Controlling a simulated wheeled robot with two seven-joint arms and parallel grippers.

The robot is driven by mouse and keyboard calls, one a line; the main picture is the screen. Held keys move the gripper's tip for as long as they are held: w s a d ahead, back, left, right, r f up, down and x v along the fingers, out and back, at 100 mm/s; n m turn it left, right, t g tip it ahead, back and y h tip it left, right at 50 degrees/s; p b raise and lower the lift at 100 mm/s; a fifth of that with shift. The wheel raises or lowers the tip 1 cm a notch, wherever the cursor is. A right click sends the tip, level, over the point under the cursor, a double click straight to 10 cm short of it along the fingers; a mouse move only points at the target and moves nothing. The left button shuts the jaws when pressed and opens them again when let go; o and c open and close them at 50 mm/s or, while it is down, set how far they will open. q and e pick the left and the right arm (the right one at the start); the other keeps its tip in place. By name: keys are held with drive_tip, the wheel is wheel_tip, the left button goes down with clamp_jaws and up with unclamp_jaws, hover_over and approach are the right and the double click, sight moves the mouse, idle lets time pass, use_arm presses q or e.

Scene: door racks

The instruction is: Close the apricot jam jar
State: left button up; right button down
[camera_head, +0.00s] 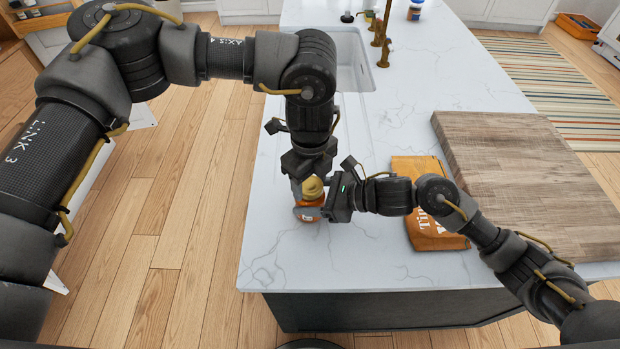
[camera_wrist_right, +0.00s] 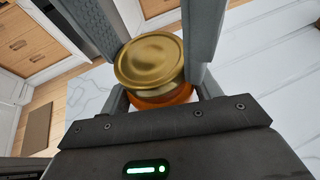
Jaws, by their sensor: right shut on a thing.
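The apricot jam jar (camera_head: 307,213) stands upright near the left edge of the white counter. Its orange body also shows in the right wrist view (camera_wrist_right: 165,97). The gold lid (camera_wrist_right: 150,60) is at the top of the jar; whether it is seated or turned tight cannot be seen. My left gripper (camera_head: 312,182) points down from above, its fingers on either side of the lid; whether they press on it is unclear. My right gripper (camera_head: 322,206) comes in from the right and is shut on the jar's body, below the lid. The grippers hide part of the jar.
An orange packet (camera_head: 424,238) lies right of my right gripper, beside a large wooden board (camera_head: 530,170). A sink (camera_head: 354,62) with brass taps (camera_head: 384,45) is farther back. The counter's (camera_head: 290,255) left and front edges are close to the jar.

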use_arm(q)
drive_tip(key=c, duration=0.3)
drive_tip(key=m, duration=0.3)
drive_tip(key=o, duration=1.1)
drive_tip(key=shift+r, duration=2.3)
